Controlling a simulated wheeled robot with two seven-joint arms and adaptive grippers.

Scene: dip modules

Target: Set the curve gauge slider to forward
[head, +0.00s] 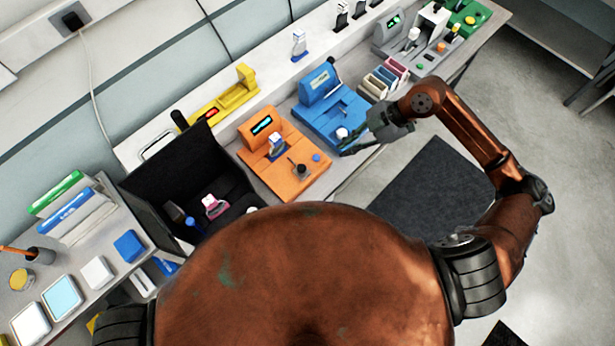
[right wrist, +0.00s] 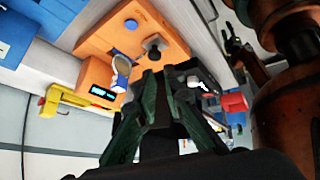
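No readable label shows which device is the curve gauge. An orange device (head: 291,181) has a lit display, an upright white-and-blue piece, a dark knob (head: 301,170) on a small plate and a blue button. A blue device (head: 318,119) beside it has a pale round knob (head: 342,133). My right gripper (head: 346,147) is open and empty near the blue device's front right edge. In the right wrist view my right fingers (right wrist: 160,74) stand apart, with the orange device's knob (right wrist: 154,44) in sight beyond their tips. My left gripper is out of view.
A yellow device (head: 225,98) stands behind the orange one. An open black case (head: 190,175) is at left. Small coloured modules (head: 385,75) and grey and green devices stand further right. A left table holds several small items. Dark mat (head: 425,190) lies on the floor.

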